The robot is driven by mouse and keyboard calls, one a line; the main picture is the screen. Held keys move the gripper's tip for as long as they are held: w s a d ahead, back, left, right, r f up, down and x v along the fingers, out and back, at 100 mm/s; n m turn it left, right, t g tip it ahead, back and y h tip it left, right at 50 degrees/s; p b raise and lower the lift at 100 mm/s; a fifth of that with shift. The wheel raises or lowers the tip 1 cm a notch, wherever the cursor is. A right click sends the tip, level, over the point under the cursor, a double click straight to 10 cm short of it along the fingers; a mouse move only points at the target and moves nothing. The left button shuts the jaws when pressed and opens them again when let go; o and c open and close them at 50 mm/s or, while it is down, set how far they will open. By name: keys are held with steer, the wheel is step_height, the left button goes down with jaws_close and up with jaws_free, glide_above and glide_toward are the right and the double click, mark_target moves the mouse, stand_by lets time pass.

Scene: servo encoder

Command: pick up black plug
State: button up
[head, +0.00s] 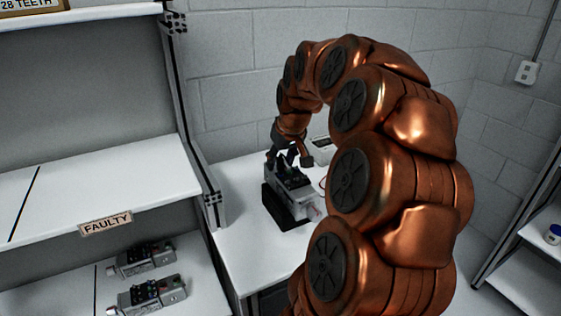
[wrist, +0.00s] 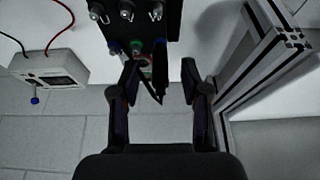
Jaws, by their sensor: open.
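The servo unit (head: 295,201) is a grey box in a black stand on the white bench, with dark connectors on top. In the wrist view, a slim dark part that looks like the black plug (wrist: 160,68) stands out beside green and red connectors. My gripper (wrist: 159,80) is open, with one finger on each side of this dark part. A gap shows on both sides, and I cannot tell any contact. In the head view my gripper (head: 292,157) is just above the servo unit, and its fingers partly hide the connectors.
A white meter box (wrist: 48,68) with red and black leads stands near the servo unit. A metal shelf post (wrist: 262,60) rises close on the other side. The shelf labelled FAULTY (head: 106,222) has two more servo units below it. The front of the bench (head: 245,250) is clear.

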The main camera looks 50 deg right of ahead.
steer(key=shift+w+f, duration=0.15)
steer(key=shift+f, duration=0.15)
steer(key=shift+c, duration=0.4)
jaws_close()
steer(key=shift+r, duration=0.1)
